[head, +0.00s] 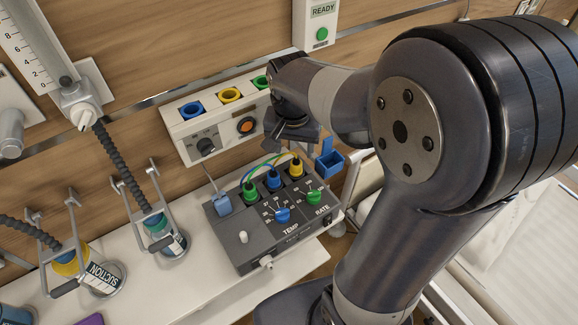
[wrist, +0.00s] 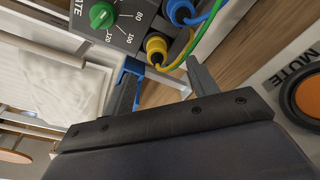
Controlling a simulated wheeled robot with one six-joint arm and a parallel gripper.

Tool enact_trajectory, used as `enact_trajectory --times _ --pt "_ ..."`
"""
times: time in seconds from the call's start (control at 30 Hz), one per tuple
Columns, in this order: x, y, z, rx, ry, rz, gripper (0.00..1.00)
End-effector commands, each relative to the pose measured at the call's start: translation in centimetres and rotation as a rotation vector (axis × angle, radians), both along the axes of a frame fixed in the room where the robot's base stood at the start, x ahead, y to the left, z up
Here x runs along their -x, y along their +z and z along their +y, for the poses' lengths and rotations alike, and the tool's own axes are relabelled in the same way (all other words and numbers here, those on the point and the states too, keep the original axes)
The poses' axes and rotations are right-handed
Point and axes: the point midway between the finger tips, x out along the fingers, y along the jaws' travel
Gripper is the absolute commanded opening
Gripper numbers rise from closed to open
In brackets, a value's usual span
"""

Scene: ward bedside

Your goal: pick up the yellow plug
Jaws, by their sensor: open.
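The yellow plug (head: 296,167) stands in the top right socket of the dark control box (head: 257,251), with a cable curving from it to the left. It also shows in the wrist view (wrist: 156,46), just beyond the gap between my fingertips. My gripper (wrist: 160,75) is open and empty, its two fingers apart on either side of the plug's line. In the head view my gripper (head: 292,130) is above and behind the plug, partly hidden by my own wrist. I cannot tell the exact distance between fingers and plug.
A blue plug (head: 273,179) and a green plug (head: 249,189) stand left of the yellow one. A blue holder (head: 329,161) is close on the right. A wall panel (head: 204,131) with coloured sockets is behind. Suction jars (head: 101,277) stand at left.

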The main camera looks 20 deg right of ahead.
Motion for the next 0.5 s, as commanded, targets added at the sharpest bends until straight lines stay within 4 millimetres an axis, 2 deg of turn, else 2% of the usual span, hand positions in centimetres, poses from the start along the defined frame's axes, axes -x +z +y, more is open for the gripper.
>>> enact_trajectory --times 0.1,0.33,0.5 --pt "-0.2 -1.6 -0.1 0.0 0.0 0.002 0.56" --pt "-0.4 -3.3 -0.5 0.0 -0.001 0.002 0.56" --pt "-0.7 -5.7 -0.9 0.0 0.0 0.003 0.56"
